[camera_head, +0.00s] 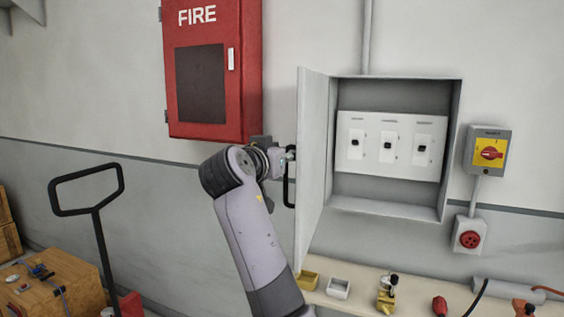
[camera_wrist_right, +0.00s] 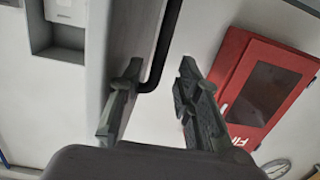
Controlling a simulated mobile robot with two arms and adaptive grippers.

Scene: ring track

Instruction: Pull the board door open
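The board door (camera_head: 314,150) is a pale grey panel, swung out to the left of the wall board (camera_head: 452,150), so the board's inside shows with its three switches. A black bar handle (camera_head: 290,180) is on the door's outer face; it also shows in the right wrist view (camera_wrist_right: 168,40). My right gripper (camera_head: 280,160) is at the handle, on the outer side of the door. In the right wrist view its two fingers are apart, with the handle's bent end between or just beyond them; contact is unclear. The left finger overlaps the door in view. My left gripper is out of view.
A red fire cabinet (camera_head: 211,65) hangs left of the door, close to my right arm. A shelf with small parts (camera_head: 338,288) lies below the board. A switch box (camera_head: 488,150) is on its right. A cart handle (camera_head: 87,190) and crates stand at lower left.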

